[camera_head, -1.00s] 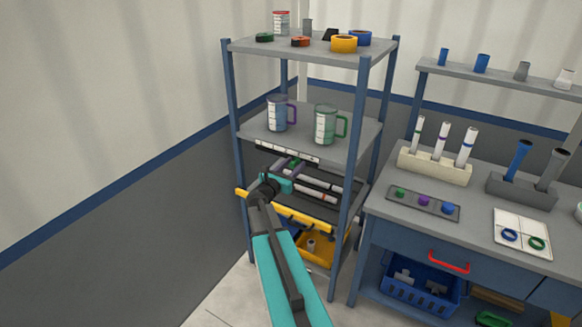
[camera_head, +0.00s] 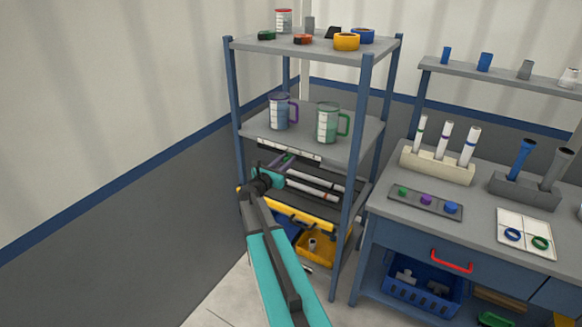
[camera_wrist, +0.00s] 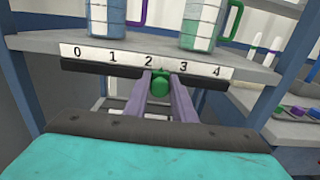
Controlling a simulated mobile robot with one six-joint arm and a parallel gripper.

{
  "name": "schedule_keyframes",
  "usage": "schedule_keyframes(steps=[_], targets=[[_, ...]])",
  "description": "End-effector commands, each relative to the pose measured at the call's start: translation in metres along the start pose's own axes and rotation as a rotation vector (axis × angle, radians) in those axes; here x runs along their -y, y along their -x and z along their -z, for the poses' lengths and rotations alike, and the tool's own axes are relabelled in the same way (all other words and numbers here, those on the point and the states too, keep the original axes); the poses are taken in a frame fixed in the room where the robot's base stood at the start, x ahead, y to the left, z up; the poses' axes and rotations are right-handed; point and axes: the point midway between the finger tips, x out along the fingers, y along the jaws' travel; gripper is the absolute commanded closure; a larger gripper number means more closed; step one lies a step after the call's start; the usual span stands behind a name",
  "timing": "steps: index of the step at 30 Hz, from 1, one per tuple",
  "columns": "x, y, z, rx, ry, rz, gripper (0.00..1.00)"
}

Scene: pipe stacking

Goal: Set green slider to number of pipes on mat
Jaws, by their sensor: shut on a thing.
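A green slider (camera_wrist: 160,84) sits under the front edge of a shelf, on a dark rail below a white number strip (camera_wrist: 130,60) marked 0 to 4. My gripper (camera_wrist: 160,90) is shut on the slider, with its purple fingers at either side. The slider is just right of the 2 in the wrist view. In the head view my gripper (camera_head: 285,160) is under the shelf edge, and the slider is too small to make out. A white mat (camera_head: 525,247) on the bench bears a blue ring-shaped piece (camera_head: 512,234) and a green one (camera_head: 541,243).
Two measuring mugs, one with a purple handle (camera_head: 279,112) and one green (camera_head: 327,122), stand on the shelf above the strip. Shelf posts (camera_head: 354,160) flank the arm. The bench holds racks and a button panel (camera_head: 426,201).

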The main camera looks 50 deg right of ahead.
Motion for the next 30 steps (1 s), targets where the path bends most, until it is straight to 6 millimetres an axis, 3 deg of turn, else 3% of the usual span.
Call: schedule_keyframes(steps=[5, 15, 16, 19, 30], targets=[[-0.018, -0.001, 0.001, 0.000, 0.000, -0.001, 1.00], [-0.019, 0.000, 0.000, 0.000, 0.001, 0.002, 1.00], [-0.019, 0.000, 0.000, 0.000, 0.001, 0.002, 0.75], [-0.019, 0.000, 0.000, 0.000, 0.001, 0.002, 0.60], [-0.019, 0.001, 0.000, 0.000, 0.001, 0.001, 0.60]])
